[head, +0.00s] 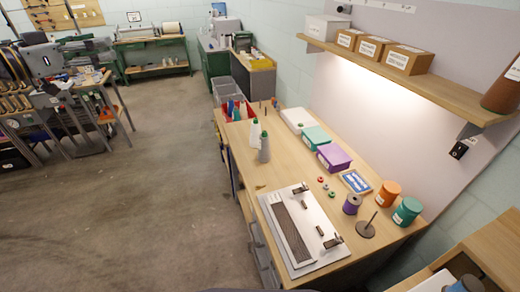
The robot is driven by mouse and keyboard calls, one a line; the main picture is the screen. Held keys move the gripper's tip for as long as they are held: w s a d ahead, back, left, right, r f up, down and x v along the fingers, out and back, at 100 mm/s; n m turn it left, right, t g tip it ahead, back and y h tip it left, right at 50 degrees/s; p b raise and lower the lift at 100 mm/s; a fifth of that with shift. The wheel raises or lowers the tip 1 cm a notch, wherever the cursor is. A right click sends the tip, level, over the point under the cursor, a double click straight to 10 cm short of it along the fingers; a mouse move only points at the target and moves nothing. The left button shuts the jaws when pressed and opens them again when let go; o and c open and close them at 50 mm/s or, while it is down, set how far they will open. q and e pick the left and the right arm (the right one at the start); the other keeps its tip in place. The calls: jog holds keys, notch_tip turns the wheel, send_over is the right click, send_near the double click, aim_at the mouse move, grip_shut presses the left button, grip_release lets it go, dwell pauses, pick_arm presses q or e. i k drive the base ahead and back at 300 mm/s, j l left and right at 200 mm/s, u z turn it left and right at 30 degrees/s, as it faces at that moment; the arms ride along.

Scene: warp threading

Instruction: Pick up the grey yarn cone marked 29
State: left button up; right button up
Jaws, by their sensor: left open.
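The grey yarn cone (264,150) stands upright on the left part of the wooden workbench (236,152), near its edge. No gripper is at either cone. My right gripper is not in view.
A white board with a dark comb-like strip (292,232) lies at the bench front. Purple box (333,157), teal box (316,137), purple spool (352,204), orange tub (388,194), green tub (407,211) and a spindle stand (367,228) are to the right. A shelf (450,88) overhangs.

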aim_at(264, 152)
jog(key=i+j+z, duration=0.1)
jog(key=j+z, duration=0.25)
jog(key=i+j+z, duration=0.1)
jog(key=j+z, duration=0.55)
jog(key=i+j, duration=0.05)
jog(key=j, duration=0.05)
